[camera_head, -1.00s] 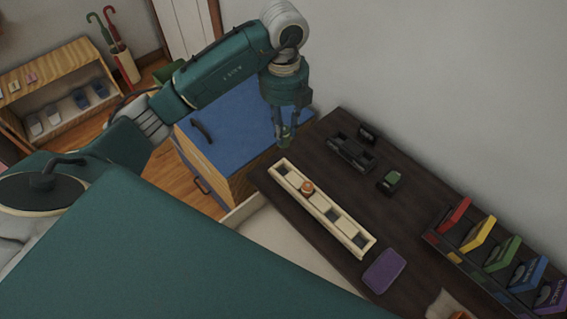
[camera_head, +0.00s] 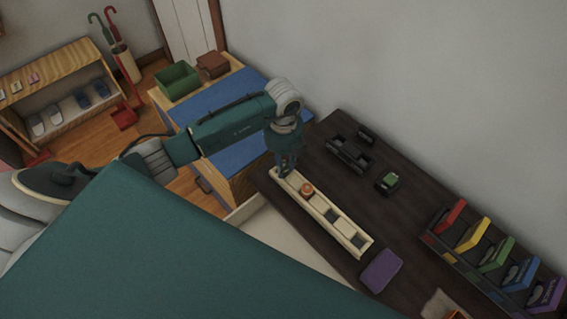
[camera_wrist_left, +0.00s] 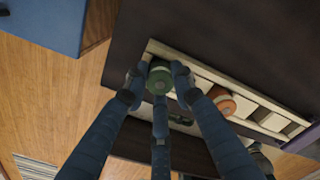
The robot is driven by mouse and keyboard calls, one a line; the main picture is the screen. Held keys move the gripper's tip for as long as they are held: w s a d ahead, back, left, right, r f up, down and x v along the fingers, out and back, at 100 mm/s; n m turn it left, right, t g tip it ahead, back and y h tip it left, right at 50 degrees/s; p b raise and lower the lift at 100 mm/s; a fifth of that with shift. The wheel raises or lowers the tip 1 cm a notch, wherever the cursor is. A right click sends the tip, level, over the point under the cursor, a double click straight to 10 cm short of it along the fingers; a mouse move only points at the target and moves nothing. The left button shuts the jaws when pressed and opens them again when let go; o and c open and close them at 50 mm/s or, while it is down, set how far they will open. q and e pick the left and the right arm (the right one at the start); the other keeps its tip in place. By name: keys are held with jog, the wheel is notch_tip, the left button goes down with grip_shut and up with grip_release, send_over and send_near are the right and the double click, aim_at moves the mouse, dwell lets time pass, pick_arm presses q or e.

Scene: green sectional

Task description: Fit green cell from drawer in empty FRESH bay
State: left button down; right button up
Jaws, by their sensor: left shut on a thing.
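My left gripper (camera_head: 286,166) points down at the far left end of the cream tray (camera_head: 343,225) with several bays. It is shut on the green cell (camera_wrist_left: 158,84), a round piece between its fingers in the left wrist view, over the tray's end bay. I cannot tell whether the cell touches the tray. An orange cell (camera_head: 306,188) sits in the tray beside that end; it also shows in the left wrist view (camera_wrist_left: 225,103). A pale open drawer (camera_head: 277,233) shows below the table's front edge. No FRESH label is legible. My right gripper is not in view.
On the dark table (camera_head: 330,155) are a black holder (camera_head: 348,155), a small black-and-green device (camera_head: 388,182), a purple pad (camera_head: 381,270) and a rack of coloured cards (camera_head: 475,258). A blue-topped cabinet (camera_head: 243,150) stands at left.

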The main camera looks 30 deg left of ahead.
aim_at(284, 165)
pick_arm(q)
jog(key=shift+f, duration=0.2)
jog(key=c, duration=1.4)
grip_release()
jog(key=shift+c, duration=0.2)
jog(key=shift+r, duration=0.15)
jog(key=shift+r, duration=0.25)
notch_tip(284, 165, up, 12)
jog(key=b, duration=0.2)
jog(key=shift+f+b, duration=0.15)
jog(key=shift+b, duration=0.25)
